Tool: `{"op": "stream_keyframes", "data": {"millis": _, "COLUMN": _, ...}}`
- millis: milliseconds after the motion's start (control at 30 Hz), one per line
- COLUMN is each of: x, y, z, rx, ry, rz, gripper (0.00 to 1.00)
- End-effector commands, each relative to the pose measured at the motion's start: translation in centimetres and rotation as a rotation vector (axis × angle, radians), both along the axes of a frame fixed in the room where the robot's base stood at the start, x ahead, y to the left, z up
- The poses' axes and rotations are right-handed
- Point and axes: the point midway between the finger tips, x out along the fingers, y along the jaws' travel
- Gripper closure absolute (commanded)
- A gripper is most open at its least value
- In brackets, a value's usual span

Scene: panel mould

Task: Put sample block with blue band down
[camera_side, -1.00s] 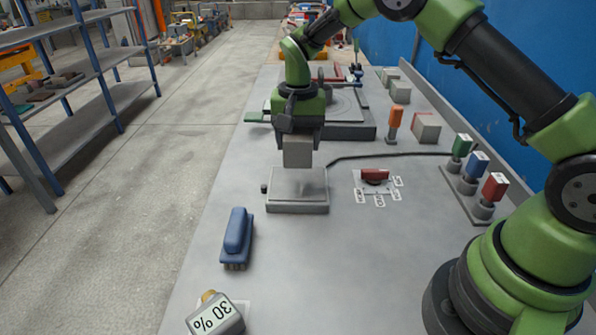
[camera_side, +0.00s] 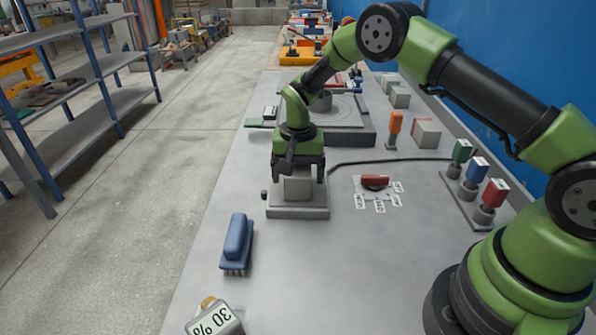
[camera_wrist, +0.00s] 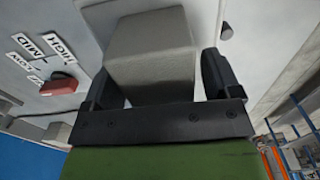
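A plain grey block (camera_side: 298,189) stands upright on a low grey plate unit (camera_side: 298,213) with a small dark knob at its left. It also shows large in the wrist view (camera_wrist: 150,45). I see no blue band on its visible faces. My gripper (camera_side: 298,174) is right above and around the block. Its fingers stand apart on both sides of it, and the wrist view shows gaps beside the block, so my gripper (camera_wrist: 160,75) is open. The block's top is hidden by my gripper in the side view.
A red rotary switch (camera_side: 375,181) with labels is to the right. A blue brush (camera_side: 237,241) lies at front left. Green, blue and red-topped holders (camera_side: 477,170) stand at right. An orange-handled tool (camera_side: 394,127) and grey blocks (camera_side: 400,96) stand further back.

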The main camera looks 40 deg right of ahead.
Motion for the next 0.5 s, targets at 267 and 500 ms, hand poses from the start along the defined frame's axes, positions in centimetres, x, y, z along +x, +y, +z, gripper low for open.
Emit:
{"op": "stream_keyframes", "data": {"millis": 267, "x": 0.0, "y": 0.0, "z": 0.1, "rx": 0.0, "ry": 0.0, "rz": 0.0, "gripper": 0.16}}
{"op": "stream_keyframes", "data": {"millis": 500, "x": 0.1, "y": 0.0, "z": 3.2, "rx": -0.001, "ry": -0.005, "rz": -0.001, "gripper": 0.16}}
